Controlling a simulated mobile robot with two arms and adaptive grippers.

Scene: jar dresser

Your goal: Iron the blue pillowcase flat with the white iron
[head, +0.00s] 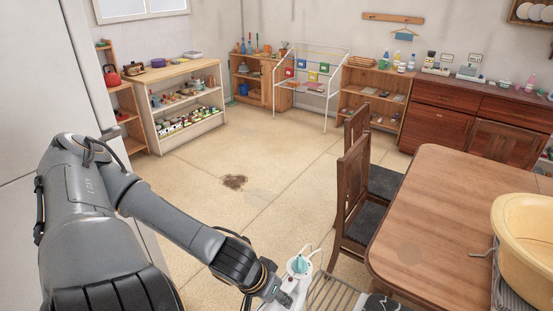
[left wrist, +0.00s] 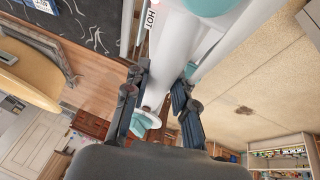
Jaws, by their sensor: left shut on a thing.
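The white iron (head: 298,266), with teal parts, is at the bottom of the head view. My left gripper (head: 284,297) is shut on it, at the end of my left arm. In the left wrist view the white body of the iron (left wrist: 176,45) passes between the two dark fingers of the left gripper (left wrist: 160,108). A "HOT" label shows beside it. I cannot make out the blue pillowcase in either view. My right gripper is out of view.
The floor (head: 270,165) beyond is mostly open.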

